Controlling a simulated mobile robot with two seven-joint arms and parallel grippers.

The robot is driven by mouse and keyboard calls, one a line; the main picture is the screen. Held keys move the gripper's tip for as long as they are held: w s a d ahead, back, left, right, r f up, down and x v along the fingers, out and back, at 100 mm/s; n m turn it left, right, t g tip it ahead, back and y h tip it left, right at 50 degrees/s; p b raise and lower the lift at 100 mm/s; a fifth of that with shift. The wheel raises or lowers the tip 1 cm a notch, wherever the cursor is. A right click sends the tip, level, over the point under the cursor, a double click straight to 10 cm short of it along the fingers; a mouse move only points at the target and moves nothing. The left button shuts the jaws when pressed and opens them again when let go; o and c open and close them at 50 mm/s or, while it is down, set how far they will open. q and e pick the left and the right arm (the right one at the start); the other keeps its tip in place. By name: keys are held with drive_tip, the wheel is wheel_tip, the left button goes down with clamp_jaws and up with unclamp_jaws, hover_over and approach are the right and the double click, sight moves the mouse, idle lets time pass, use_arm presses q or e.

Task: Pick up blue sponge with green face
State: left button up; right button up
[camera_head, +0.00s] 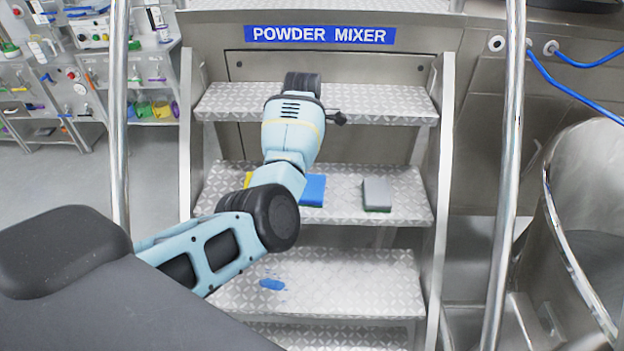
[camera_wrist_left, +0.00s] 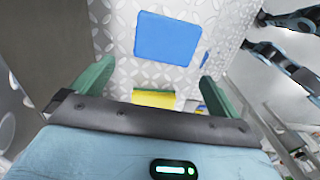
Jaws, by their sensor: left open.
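A blue sponge (camera_head: 313,188) lies on the middle tread of the steps, partly hidden behind my left arm in the head view. In the left wrist view the blue sponge (camera_wrist_left: 168,38) lies flat beyond the fingers, its blue side showing. I cannot see a green face on it. My left gripper (camera_wrist_left: 155,78) is open and empty, its two green fingers spread apart, with the sponge ahead of them and not between them. In the head view my left arm hides its fingers. My right gripper is not in view.
A grey sponge (camera_head: 377,193) with a dark green underside lies right of the blue one. A yellow piece (camera_wrist_left: 153,98) shows close to the gripper's palm. A blue spill (camera_head: 271,285) marks the tread below. Handrails (camera_head: 508,150) flank the steps; a steel vessel (camera_head: 575,220) stands right.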

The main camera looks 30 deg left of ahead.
sight(306, 186)
use_arm(q)
drive_tip(key=shift+s+d+r, duration=0.1)
drive_tip(key=shift+s+r, duration=0.1)
wheel_tip(306, 186, down, 2)
drive_tip(key=shift+s+f, duration=0.1)
drive_tip(key=shift+f, duration=0.4)
drive_tip(key=f, duration=0.2)
drive_tip(key=f+b, duration=0.1)
drive_tip(key=f, duration=0.2)
drive_tip(key=shift+d, duration=0.2)
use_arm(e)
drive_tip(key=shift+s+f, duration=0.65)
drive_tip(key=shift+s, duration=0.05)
use_arm(q)
drive_tip(key=shift+r, duration=0.1)
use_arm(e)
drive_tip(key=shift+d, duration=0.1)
use_arm(q)
drive_tip(key=c, duration=0.7)
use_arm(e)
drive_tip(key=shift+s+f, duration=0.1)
use_arm(q)
wheel_tip(306, 186, up, 10)
drive_tip(key=p, duration=0.1)
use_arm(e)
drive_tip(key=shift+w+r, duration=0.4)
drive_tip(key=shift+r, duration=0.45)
